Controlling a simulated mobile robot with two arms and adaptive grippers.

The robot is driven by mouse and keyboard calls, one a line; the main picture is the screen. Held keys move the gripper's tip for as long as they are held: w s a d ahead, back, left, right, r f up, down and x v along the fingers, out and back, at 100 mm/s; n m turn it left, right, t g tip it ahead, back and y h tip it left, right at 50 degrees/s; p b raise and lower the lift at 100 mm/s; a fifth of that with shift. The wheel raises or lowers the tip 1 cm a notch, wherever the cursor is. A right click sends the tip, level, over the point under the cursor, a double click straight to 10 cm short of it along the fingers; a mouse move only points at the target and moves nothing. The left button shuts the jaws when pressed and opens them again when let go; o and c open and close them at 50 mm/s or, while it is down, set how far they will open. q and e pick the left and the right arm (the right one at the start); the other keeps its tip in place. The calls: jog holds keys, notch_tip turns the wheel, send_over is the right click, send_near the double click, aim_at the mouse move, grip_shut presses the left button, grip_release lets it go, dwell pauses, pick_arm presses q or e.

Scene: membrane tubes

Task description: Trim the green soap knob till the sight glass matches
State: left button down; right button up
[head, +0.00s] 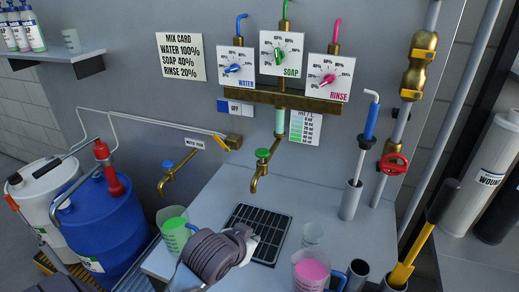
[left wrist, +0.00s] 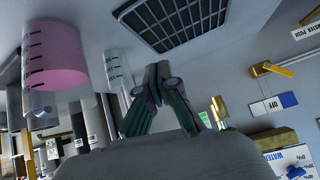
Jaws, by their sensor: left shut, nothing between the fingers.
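The green soap knob (head: 280,56) sits on the middle dial panel on the back wall. It is between the blue water knob (head: 232,69) and the pink rinse knob (head: 327,80). The sight glass (head: 280,121) hangs under the brass manifold and shows pale green. A shade card (head: 305,127) is beside it. My left gripper (head: 249,241) is shut and empty, low over the counter and well below the knobs. It also shows in the left wrist view (left wrist: 158,82). My right gripper is not seen.
A black drain grate (head: 258,232) lies beside my left gripper. Jugs of green (head: 174,232) and pink liquid (head: 311,270) stand on either side. A brass tap with green handle (head: 262,163) projects above.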

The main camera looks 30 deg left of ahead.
pick_arm(q)
jog(key=w+a+r+n+t+y, duration=0.1)
jog(key=w+a+r+t, duration=0.2)
jog(key=r, duration=0.7)
jog(key=w+a+r+n+t+y, duration=0.1)
jog(key=w+a+r+t, duration=0.1)
jog(key=r, duration=0.8)
jog(key=shift+w+a+r+t, duration=0.15)
jog(key=shift+w+a+t, duration=0.25)
jog(key=shift+w+a, duration=0.45)
jog(key=shift+w, duration=0.1)
jog(key=p, duration=0.2)
send_over(262, 154)
jog(key=s, duration=0.2)
notch_tip(262, 154, down, 2)
jog(key=f, duration=0.1)
jog(key=w+f, duration=0.1)
jog(key=shift+f+p, duration=0.4)
jog(key=shift+s+f, duration=0.15)
jog(key=shift+f, duration=0.65)
jog(key=shift+f, duration=0.1)
